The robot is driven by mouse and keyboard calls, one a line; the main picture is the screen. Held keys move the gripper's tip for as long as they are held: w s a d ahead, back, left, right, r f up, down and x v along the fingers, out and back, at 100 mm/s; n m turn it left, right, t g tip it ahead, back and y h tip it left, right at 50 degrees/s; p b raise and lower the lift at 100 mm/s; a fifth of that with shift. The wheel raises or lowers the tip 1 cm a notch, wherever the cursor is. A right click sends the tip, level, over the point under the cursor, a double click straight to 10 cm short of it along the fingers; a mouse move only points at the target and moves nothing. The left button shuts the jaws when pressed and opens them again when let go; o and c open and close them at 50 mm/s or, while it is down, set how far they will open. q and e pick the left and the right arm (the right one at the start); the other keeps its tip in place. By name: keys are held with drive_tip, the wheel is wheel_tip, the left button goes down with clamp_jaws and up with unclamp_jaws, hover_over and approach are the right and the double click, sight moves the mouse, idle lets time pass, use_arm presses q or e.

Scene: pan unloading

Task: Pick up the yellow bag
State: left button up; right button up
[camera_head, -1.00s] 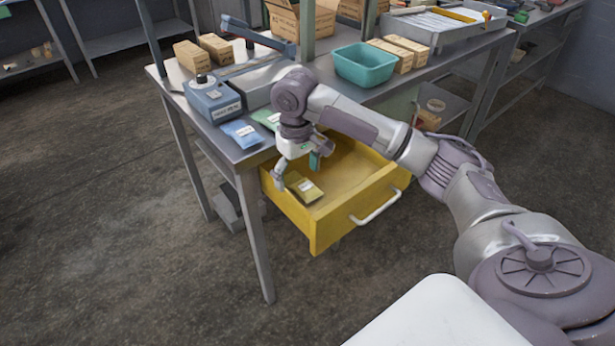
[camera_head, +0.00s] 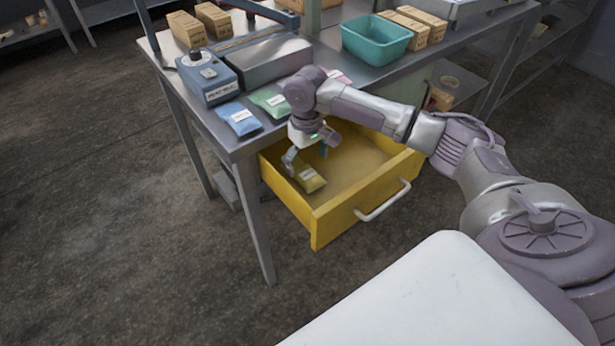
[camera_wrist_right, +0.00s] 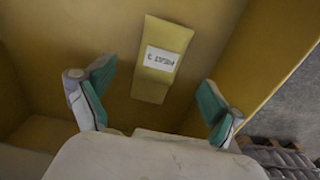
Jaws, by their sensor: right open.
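The yellow bag (camera_head: 311,180) lies in the open yellow drawer (camera_head: 336,222), near its left wall. In the right wrist view the bag (camera_wrist_right: 153,90) lies flat on the drawer floor, with a white printed label. My right gripper (camera_head: 308,160) reaches down into the drawer just behind and above the bag. Its two fingers are spread wide and empty; in the right wrist view (camera_wrist_right: 155,100) the bag lies between and beyond them, apart from both. My left gripper does not show.
A blue bag (camera_head: 239,119) and a green bag (camera_head: 269,101) lie on the metal table (camera_head: 240,147), with a pink one partly behind my arm. A blue device (camera_head: 207,80), a teal bin (camera_head: 376,40) and cardboard boxes (camera_head: 412,28) stand there too. The drawer walls surround my right gripper.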

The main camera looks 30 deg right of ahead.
sight(307, 173)
drive_tip(key=f, duration=0.3)
drive_tip(key=shift+s+f, duration=0.2)
drive_tip(key=shift+f, duration=0.2)
drive_tip(key=shift+w+f, duration=0.1)
drive_tip(key=shift+f, duration=0.45)
drive_tip(key=c, duration=0.5)
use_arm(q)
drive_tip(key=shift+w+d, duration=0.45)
use_arm(e)
drive_tip(key=shift+r, duration=0.1)
drive_tip(key=c, duration=0.8)
